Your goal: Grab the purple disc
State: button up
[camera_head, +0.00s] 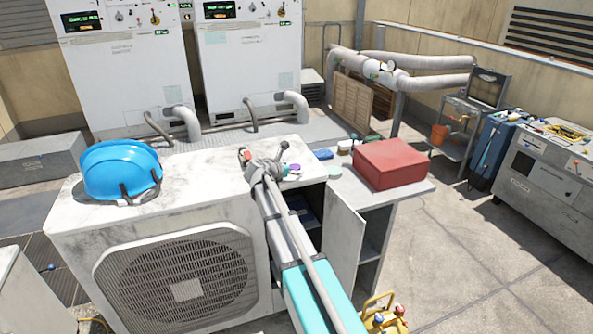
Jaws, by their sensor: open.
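A small purple disc (291,178) appears to lie on the top of the white condenser unit (200,165), close to its right edge. My arm reaches up from the bottom of the view, and my gripper (258,166) is over the condenser top, just left of the purple disc. The gripper is open. Its fingertips are small and partly hidden by my own arm, and I see nothing held between them.
A blue hard hat (122,171) sits at the condenser's left. A red box (391,164), a teal disc (334,171) and a blue item (323,154) are on the grey cabinet to the right, whose door (343,238) stands open. The condenser top between hat and gripper is clear.

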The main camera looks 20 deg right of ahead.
dwell(0.3)
jog(key=c, duration=1.1)
jog(key=shift+r, duration=0.1)
notch_tip(320, 180, up, 2)
jog(key=p, duration=0.2)
jog(key=shift+r+p, duration=0.25)
jog(key=shift+p, duration=0.1)
jog(key=s+a+r+p, duration=0.2)
jog(key=s+r+p, duration=0.3)
jog(key=s, duration=0.1)
jog(key=s+a+r+p, duration=0.3)
jog(key=s+r+p, duration=0.2)
jog(key=s, duration=0.2)
jog(key=shift+a+r, duration=0.15)
jog(key=shift+a, duration=0.1)
